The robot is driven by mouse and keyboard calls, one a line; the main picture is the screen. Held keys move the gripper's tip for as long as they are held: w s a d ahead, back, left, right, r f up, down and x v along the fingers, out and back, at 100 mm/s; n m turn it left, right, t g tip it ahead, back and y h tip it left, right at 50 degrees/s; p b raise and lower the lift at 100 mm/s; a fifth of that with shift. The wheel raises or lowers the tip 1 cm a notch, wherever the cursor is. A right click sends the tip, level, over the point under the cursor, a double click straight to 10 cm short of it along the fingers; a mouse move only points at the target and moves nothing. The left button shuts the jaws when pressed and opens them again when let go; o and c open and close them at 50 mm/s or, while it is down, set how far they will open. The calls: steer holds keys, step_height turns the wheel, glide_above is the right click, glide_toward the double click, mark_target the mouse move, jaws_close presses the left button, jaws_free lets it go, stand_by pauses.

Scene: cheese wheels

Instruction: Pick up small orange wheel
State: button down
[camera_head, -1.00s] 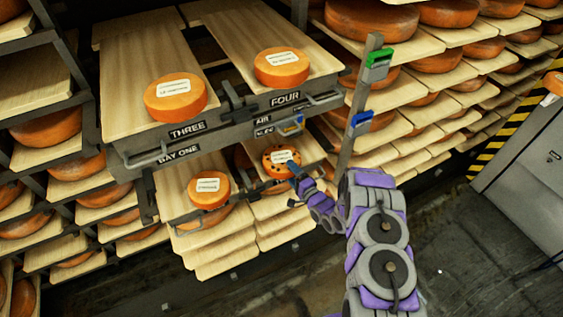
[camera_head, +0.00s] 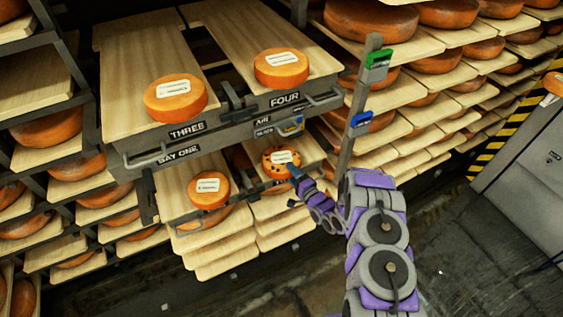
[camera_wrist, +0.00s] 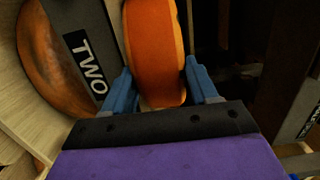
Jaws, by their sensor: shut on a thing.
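A small orange wheel with dark spots and a white label (camera_head: 281,158) is on the lower right board, below the sign FOUR. My gripper (camera_head: 294,172) reaches it from the front right. In the wrist view, the orange wheel (camera_wrist: 155,50) stands between the two blue fingers of my gripper (camera_wrist: 160,88), which are shut on its sides. The wheel's far end runs out of the top of the wrist view. Whether it touches the board below is hard to tell.
Another small labelled wheel (camera_head: 209,190) sits on the lower left board. Two more labelled wheels (camera_head: 175,98) (camera_head: 281,68) sit on the upper boards. A metal front bar (camera_head: 230,128) lies above the held wheel. A grey upright post (camera_head: 352,130) stands close to my arm. The floor is clear at lower right.

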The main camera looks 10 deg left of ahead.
stand_by(0.4)
steer(key=shift+r, duration=0.75)
steer(key=shift+r+p, duration=0.45)
steer(key=shift+r, duration=0.45)
steer(key=s+d+p, duration=0.1)
steer(key=s+d, duration=0.1)
steer(key=s, duration=0.5)
steer(key=s+d+r+p, duration=0.1)
steer(key=s+d, duration=0.1)
steer(key=s, duration=0.6)
steer(key=shift+s+d+r, duration=0.2)
steer(key=shift+s+r, duration=0.1)
